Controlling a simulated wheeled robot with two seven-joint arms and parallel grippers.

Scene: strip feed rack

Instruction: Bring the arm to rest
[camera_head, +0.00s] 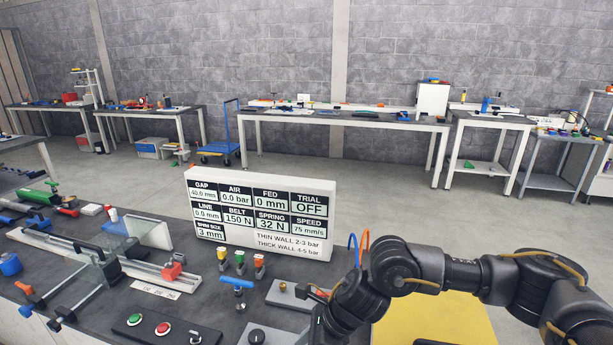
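My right arm (415,268) comes in from the right edge and bends down over the front of the dark bench. Its wrist end (352,302) hangs low near the bottom edge of the picture, beside a small metal plate. The fingers of my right gripper cannot be made out, so I cannot see whether it is open or holds anything. My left arm and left gripper are not in view. A white display panel (262,212) stands upright on the bench behind the wrist. It reads trial OFF, air 0.0 bar and gap 40.0 mm.
The bench holds a button box (165,326) with green and red buttons, a blue-topped T-handle (237,283), several small coloured valves and a rail fixture (90,262) at left. A yellow surface (450,320) lies under my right arm. Other benches stand far back.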

